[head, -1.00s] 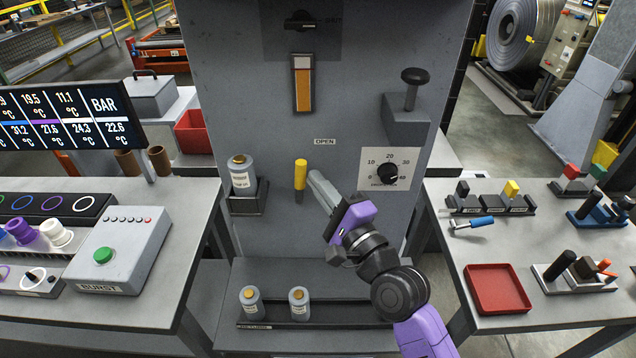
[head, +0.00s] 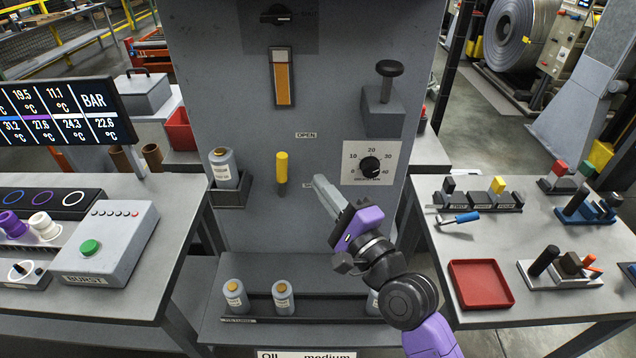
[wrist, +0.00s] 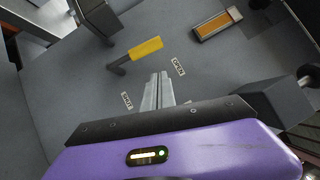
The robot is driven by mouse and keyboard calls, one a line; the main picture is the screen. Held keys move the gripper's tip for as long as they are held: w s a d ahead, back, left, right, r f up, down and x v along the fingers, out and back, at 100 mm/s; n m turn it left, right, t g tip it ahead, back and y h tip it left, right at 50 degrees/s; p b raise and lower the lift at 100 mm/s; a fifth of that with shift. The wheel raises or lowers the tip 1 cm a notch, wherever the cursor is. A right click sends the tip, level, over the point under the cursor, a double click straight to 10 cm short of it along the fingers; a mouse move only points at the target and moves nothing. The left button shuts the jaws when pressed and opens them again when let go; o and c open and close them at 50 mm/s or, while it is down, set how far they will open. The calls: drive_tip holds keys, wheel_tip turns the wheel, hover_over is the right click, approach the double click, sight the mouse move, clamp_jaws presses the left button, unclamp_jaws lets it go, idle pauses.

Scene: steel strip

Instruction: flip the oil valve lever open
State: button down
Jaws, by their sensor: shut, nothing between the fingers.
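The oil valve lever has a yellow handle (head: 282,168) on a dark stem and stands out from the grey cabinet front. In the head view the handle points up, left of and below the OPEN label (head: 306,135). The lever also shows in the wrist view (wrist: 145,48), with the SHUT label (wrist: 127,101) and OPEN label (wrist: 178,66) on the panel near it. My gripper (head: 320,182) is shut and empty, to the right of the lever with a visible gap. Its closed fingers (wrist: 158,80) point at the panel between the two labels. In the head view it partly hides the SHUT label.
A dial (head: 370,167) and a box with a black knob (head: 385,105) sit to the right on the cabinet. A grey bottle (head: 223,168) stands in a holder to the left. A sight gauge (head: 283,78) is above. Several bottles stand on the shelf below.

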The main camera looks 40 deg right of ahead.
drive_tip(key=s+b, duration=0.2)
drive_tip(key=s, duration=0.6)
drive_tip(key=shift+f, duration=0.15)
drive_tip(key=s+a+f+n+g, duration=0.1)
drive_tip(key=s+a+f+n, duration=0.2)
drive_tip(key=s+n, duration=0.4)
drive_tip(key=s+a+f+n+g, duration=0.2)
drive_tip(key=s+n, duration=0.5)
drive_tip(key=s, duration=0.4)
drive_tip(key=s+a+f+n+g+y, duration=0.1)
drive_tip(key=s+a+f+n, duration=0.3)
drive_tip(key=s, duration=0.5)
wheel_tip(320, 180, down, 2)
drive_tip(key=n+g, duration=0.1)
drive_tip(key=n, duration=0.2)
drive_tip(key=shift+s+n, duration=0.3)
